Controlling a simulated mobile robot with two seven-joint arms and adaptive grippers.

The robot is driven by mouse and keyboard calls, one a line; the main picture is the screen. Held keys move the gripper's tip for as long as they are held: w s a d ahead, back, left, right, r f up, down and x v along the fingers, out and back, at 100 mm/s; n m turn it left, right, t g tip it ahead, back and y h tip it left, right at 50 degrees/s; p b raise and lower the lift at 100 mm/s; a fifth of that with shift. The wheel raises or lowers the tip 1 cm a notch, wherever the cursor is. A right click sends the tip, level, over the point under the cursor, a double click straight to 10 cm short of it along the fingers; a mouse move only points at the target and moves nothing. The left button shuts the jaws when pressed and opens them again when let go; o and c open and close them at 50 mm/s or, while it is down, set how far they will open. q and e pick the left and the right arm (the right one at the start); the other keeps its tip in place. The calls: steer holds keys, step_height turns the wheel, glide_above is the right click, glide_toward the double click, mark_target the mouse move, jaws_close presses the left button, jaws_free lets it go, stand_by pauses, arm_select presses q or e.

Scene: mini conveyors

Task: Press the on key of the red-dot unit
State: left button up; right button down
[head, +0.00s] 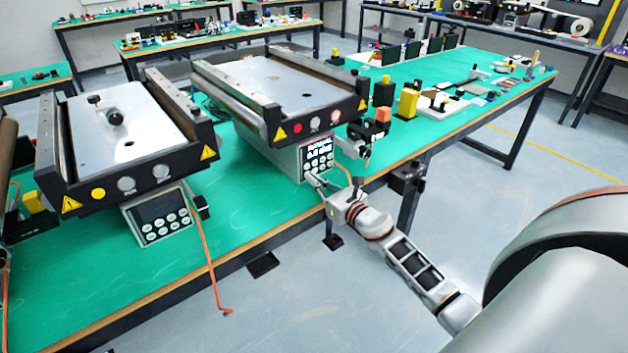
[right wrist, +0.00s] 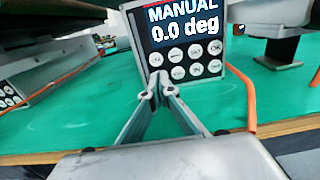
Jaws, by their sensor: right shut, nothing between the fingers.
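The red-dot unit is the right-hand mini conveyor (head: 275,80), with a red dot (head: 298,127) on its front. Its control box (head: 318,155) hangs below the front edge and also shows in the right wrist view (right wrist: 150,45). The lit screen (right wrist: 185,22) there reads MANUAL and 0.0 deg, above two rows of round keys (right wrist: 195,50). My right gripper (head: 314,180) is shut and empty, its tips at the lower left of the keypad. In the right wrist view the tips (right wrist: 163,90) hide the lower-left key area; I cannot tell whether they touch.
A yellow-dot conveyor (head: 125,125) stands to the left, its control box (head: 160,217) with a dark screen. Orange cables (head: 205,255) hang by both boxes. Coloured blocks (head: 407,103) stand right of the red-dot unit. The green table's (head: 270,215) front is mostly clear.

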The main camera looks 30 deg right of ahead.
steer(key=shift+w+r, duration=0.1)
steer(key=shift+w, duration=0.55)
steer(key=shift+r, duration=0.25)
steer(key=shift+s, duration=0.1)
